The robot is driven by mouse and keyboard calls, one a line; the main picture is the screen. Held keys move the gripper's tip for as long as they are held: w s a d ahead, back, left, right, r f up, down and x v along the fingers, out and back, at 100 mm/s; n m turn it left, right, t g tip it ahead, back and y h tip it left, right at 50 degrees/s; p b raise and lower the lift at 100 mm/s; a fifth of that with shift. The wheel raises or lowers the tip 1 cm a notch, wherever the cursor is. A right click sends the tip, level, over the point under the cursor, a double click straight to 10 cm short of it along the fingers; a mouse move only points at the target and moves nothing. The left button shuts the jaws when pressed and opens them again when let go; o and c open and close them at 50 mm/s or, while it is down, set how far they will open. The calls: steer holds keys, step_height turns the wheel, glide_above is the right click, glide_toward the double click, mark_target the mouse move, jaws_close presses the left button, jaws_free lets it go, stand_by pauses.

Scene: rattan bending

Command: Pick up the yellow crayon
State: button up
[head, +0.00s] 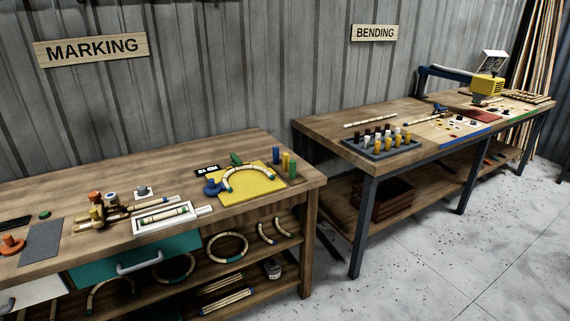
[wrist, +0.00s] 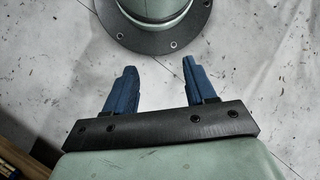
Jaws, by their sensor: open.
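A yellow crayon (head: 285,161) stands upright near the right end of the marking bench (head: 110,218). A blue crayon (head: 276,156) stands just left of it and a green one (head: 292,169) just right of it. My gripper (wrist: 158,68) shows only in the wrist view. Its two blue fingers are spread apart with nothing between them. It hangs over the grey floor beside my own round base. The crayons are not in the wrist view, and the head view does not show my gripper.
A yellow board (head: 262,190) with a bent rattan piece lies left of the crayons. A white tray (head: 140,229) and wooden jig (head: 100,212) sit further left. The bending bench (head: 330,125) holds a dark rack (head: 378,153) of coloured pegs, some yellow. A floor gap separates the benches.

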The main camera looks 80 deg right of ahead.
steer(key=w+d+r+n+t+y, duration=0.1)
steer(key=w+d+r, duration=0.2)
steer(key=w+d, duration=0.3)
steer(key=w+d+r+n+t+y, duration=0.1)
steer(key=w+d+r, duration=0.3)
steer(key=d, duration=0.4)
steer(key=n+t+h, duration=0.3)
steer(key=n+h, duration=0.2)
steer(key=n, duration=0.1)
glide_toward(286, 161)
steer(key=f, duration=0.1)
steer(key=d+f, duration=0.1)
steer(key=f, duration=0.1)
steer(key=d+f, duration=0.1)
steer(key=f, duration=0.1)
steer(key=shift+w+f, duration=0.25)
steer(key=shift+s+d+f, duration=0.15)
steer(key=shift+s+f, duration=0.05)
steer(key=shift+f, duration=0.7)
steer(key=shift+s+d+f, duration=0.1)
steer(key=shift+s+f, duration=0.15)
steer(key=shift+f, duration=0.65)
steer(key=shift+s+d+f, duration=0.15)
steer(key=shift+s+f, duration=0.05)
steer(key=shift+f, duration=0.65)
jaws_close()
